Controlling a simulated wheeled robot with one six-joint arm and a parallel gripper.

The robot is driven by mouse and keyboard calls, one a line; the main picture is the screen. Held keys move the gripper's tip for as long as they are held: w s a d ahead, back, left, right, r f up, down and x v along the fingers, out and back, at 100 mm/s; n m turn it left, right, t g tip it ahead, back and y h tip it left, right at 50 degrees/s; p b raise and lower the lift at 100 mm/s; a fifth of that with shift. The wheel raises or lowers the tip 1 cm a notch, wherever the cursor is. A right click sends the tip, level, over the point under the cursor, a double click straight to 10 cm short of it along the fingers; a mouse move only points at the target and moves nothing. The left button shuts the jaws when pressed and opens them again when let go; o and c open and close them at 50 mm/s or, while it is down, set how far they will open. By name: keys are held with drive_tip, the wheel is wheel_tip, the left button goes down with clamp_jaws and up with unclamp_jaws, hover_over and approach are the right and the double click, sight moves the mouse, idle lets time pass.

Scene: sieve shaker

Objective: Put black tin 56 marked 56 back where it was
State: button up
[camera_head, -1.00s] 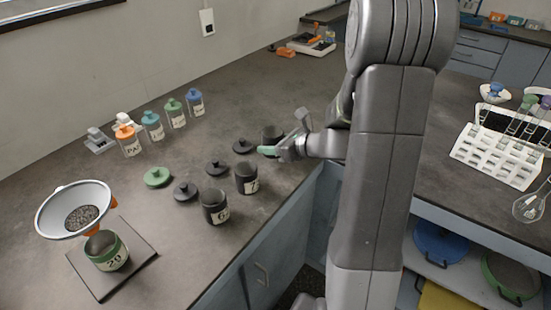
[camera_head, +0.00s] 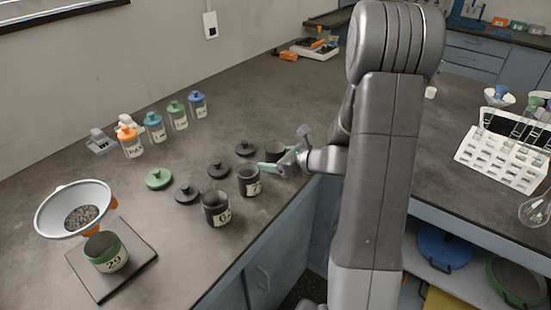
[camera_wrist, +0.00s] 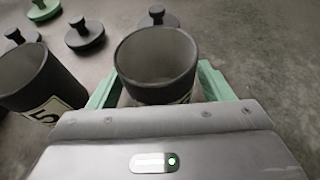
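My gripper (camera_head: 271,167) has pale green fingers and is shut on an open, upright black tin (camera_head: 276,150), the farthest of three in a row. In the wrist view the tin (camera_wrist: 157,65) sits between the fingers, and its pale label is mostly hidden, so I cannot read its number. It is low over the bench; I cannot tell whether its base touches. A second black tin (camera_head: 248,181) stands nearer, and shows at left in the wrist view (camera_wrist: 40,82) with a label bearing a 5. The third black tin (camera_head: 216,209) is nearest.
Black lids (camera_head: 246,148) (camera_head: 218,169) (camera_head: 187,192) and a green lid (camera_head: 159,179) lie left of the tins. A green-banded tin marked 29 (camera_head: 106,253) stands on a dark plate (camera_head: 140,258) beside a funnel (camera_head: 60,192). Labelled jars (camera_head: 155,127) stand by the wall.

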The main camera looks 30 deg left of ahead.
drive_tip(key=shift+r, duration=0.25)
drive_tip(key=p+v, duration=0.1)
drive_tip(key=v, duration=1.1)
